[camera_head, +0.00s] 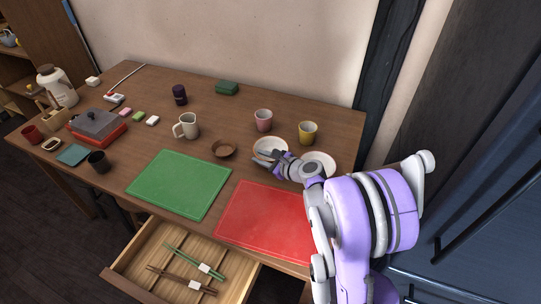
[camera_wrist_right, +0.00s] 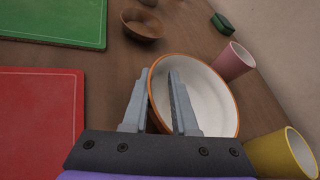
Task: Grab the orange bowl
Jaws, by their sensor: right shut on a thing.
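The orange bowl (camera_wrist_right: 218,100) is white inside with an orange rim; in the head view (camera_head: 268,144) it stands on the wooden table behind the red mat, partly covered by my right gripper. My right gripper (camera_head: 268,160) reaches over its near side. In the right wrist view, the fingers (camera_wrist_right: 157,85) straddle the bowl's rim, one inside and one outside, and are shut on its wall. The bowl appears to rest on the table. My left gripper is in no view.
A brown bowl (camera_head: 223,149) is left of the orange bowl. A pink cup (camera_head: 263,120) and a yellow cup (camera_head: 308,132) stand behind. A white dish (camera_head: 322,160) is close on the right. The red mat (camera_head: 262,218) and green mat (camera_head: 180,182) lie in front, above an open drawer (camera_head: 150,275).

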